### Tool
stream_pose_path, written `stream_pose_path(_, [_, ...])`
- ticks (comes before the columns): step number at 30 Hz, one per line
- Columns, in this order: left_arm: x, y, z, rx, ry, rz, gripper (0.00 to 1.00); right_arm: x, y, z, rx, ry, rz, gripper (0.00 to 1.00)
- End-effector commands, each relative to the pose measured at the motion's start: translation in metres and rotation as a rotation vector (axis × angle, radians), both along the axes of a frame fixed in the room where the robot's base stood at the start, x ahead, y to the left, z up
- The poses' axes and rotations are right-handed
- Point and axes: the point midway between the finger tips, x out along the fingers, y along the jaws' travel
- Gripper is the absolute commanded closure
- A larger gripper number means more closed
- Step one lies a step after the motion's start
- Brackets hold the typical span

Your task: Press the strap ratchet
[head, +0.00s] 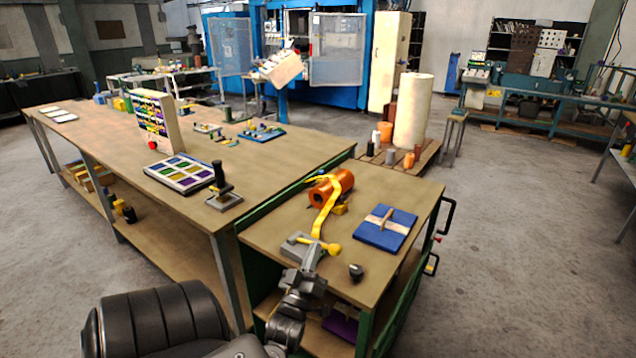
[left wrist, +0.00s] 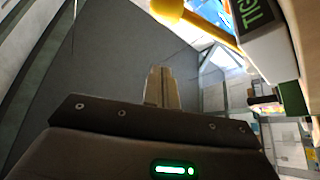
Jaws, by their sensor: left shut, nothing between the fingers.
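The strap ratchet (head: 298,243) is a grey block at the front of the small bench's top, with a yellow handle ending in a round knob (head: 333,249). A yellow strap (head: 326,208) runs from it back over an orange roll (head: 331,187). My left gripper (head: 314,262) is at the ratchet's near side and hides part of it; I cannot tell whether they touch. In the left wrist view, the shut, empty fingers (left wrist: 162,88) point up below the yellow knob (left wrist: 166,8). My right gripper is not in view.
A blue pad with a tan strip (head: 386,229) lies right of the roll. A small black knob (head: 356,271) stands on the bench right of my gripper. A long bench (head: 110,143) on the left holds a black-handled stand (head: 223,187) and a tray of coloured cells (head: 180,172).

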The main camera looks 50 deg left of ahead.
Motion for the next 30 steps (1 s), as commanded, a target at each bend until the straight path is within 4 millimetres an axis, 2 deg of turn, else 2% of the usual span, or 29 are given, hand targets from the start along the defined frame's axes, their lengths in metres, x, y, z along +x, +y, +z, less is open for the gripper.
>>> stream_pose_path(1, [-0.008, -0.007, -0.01, -0.002, 0.001, -0.002, 1.0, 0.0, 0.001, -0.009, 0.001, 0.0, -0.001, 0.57])
stream_pose_path(3, [-0.017, -0.014, -0.016, -0.001, -0.001, -0.004, 1.0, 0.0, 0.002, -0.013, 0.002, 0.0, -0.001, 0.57])
stream_pose_path(12, [-0.042, -0.032, -0.027, 0.0, -0.003, -0.004, 1.0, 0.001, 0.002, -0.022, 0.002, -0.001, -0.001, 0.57])
stream_pose_path(30, [-0.045, -0.033, -0.028, 0.001, -0.003, -0.002, 1.0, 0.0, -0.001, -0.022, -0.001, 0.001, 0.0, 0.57])
